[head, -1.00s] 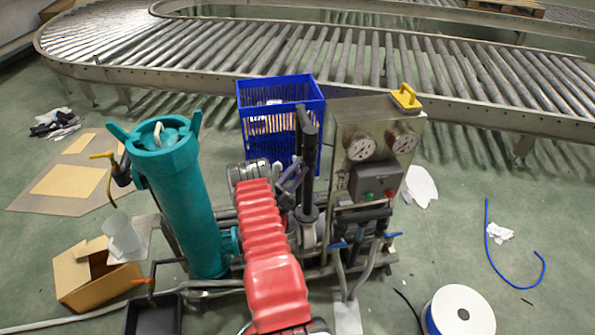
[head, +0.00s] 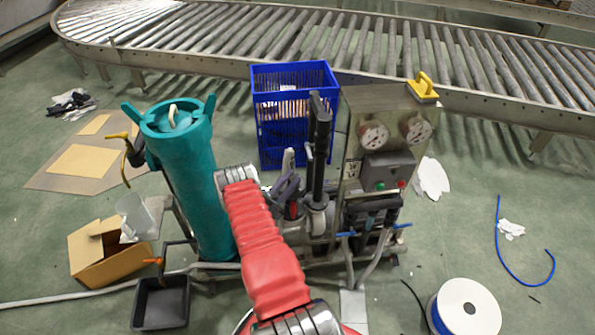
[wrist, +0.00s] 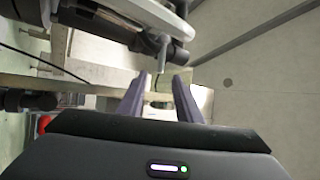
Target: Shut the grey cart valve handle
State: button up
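The cart (head: 210,268) stands ahead with a teal filter vessel (head: 190,185) on its left and a grey metal gauge panel (head: 352,125) on its right. My gripper (head: 288,186) is over the middle of the cart, beside a black upright post. In the wrist view my gripper (wrist: 160,77) has its two purple-grey fingers apart, with nothing held between them. A short light grey stub (wrist: 163,50) hangs just beyond the fingertips and looks like the valve handle. A pale upright piece beside my gripper in the head view may be the same handle; I cannot tell.
A blue crate (head: 292,75) stands behind the cart, with a roller conveyor (head: 390,55) farther back. A black tray (head: 160,303) and a cardboard box (head: 100,255) are at left. A cable spool (head: 467,307) lies at right.

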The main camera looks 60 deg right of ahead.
jog(key=shift+v, duration=1.2)
